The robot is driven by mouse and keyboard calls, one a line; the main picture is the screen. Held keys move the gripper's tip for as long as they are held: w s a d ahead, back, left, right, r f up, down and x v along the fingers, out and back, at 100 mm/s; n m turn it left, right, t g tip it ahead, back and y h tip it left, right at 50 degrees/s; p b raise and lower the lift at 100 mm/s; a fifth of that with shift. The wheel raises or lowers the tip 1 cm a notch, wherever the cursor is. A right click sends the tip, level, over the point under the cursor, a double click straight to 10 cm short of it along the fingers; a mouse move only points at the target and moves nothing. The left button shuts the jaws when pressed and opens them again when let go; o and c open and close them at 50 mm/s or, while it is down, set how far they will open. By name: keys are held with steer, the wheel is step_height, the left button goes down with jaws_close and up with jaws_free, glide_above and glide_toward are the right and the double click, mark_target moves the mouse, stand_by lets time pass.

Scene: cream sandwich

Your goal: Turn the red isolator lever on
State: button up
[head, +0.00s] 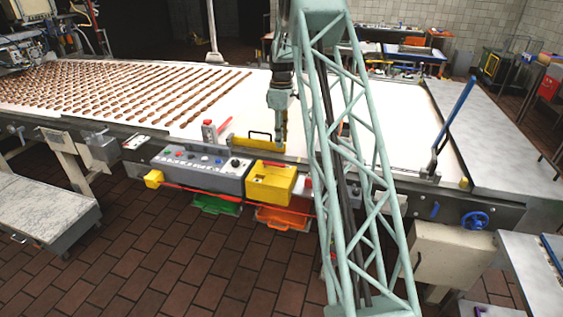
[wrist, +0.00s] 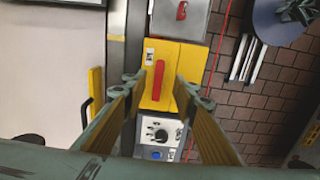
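In the wrist view, a red lever (wrist: 158,80) lies on top of a yellow box (wrist: 152,103), running lengthwise along it. In the head view my gripper (head: 281,138) hangs pointing down by the conveyor's front edge, behind the box in the picture. Lever contact does not show.
A control panel (head: 205,165) with knobs and buttons adjoins the box. A yellow guard with a black handle (head: 256,144) stands on the belt edge, near a red handle (head: 223,126). A grey box with a red switch (wrist: 182,11) lies beyond the yellow box.

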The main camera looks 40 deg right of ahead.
mark_target(281, 164)
step_height(281, 164, down, 12)
steer(key=shift+r, duration=0.2)
stand_by(0.4)
steer(key=shift+c, duration=0.4)
jaws_close()
